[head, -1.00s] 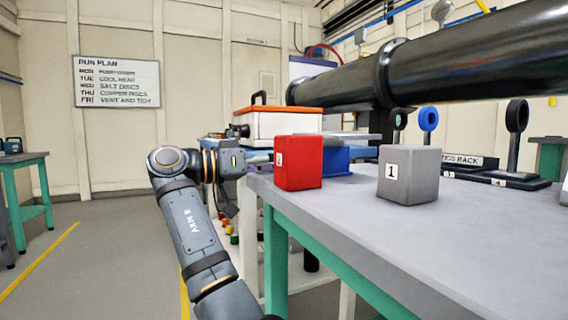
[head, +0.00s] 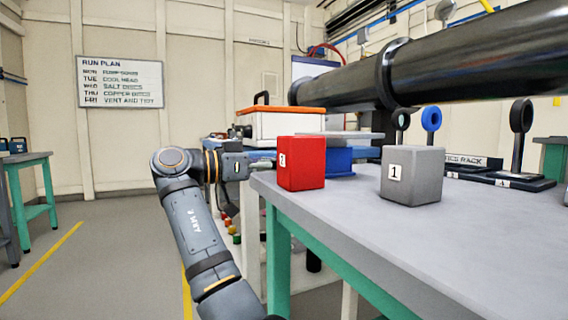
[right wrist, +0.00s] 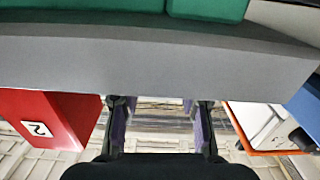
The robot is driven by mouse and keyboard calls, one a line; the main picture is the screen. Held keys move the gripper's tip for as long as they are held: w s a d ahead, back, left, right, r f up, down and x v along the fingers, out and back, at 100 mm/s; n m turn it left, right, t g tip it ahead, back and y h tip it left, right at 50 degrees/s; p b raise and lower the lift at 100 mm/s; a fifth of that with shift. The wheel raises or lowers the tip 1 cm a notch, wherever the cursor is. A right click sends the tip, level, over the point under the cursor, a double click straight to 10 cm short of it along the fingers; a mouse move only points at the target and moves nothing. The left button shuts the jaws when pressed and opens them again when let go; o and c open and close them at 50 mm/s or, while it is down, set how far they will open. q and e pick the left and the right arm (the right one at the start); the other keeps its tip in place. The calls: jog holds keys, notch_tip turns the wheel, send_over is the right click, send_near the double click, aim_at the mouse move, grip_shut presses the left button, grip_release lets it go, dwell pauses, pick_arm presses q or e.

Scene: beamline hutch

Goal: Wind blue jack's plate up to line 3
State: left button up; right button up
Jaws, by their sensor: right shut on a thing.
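The blue jack (head: 338,160) stands on the grey bench behind the red block, which hides part of it. Its flat grey plate (head: 356,139) lies level on top; I cannot make out its lines. My right gripper (head: 246,166) is at the bench's left end, pointing at the jack from the left, its tips close to the red block. In the right wrist view my right gripper (right wrist: 160,104) shows two fingers apart. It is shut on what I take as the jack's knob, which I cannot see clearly. My left gripper is not in view.
A red block marked 2 (head: 301,163) and a grey block marked 1 (head: 412,175) stand near the bench's front edge. An orange-rimmed white box (head: 280,126) is behind. A black pipe (head: 470,60) runs overhead. The bench's front right (head: 480,240) is clear.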

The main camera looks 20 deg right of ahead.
jog(key=shift+m, duration=1.8)
jog(key=o, duration=1.2)
jog(key=shift+c, duration=0.2)
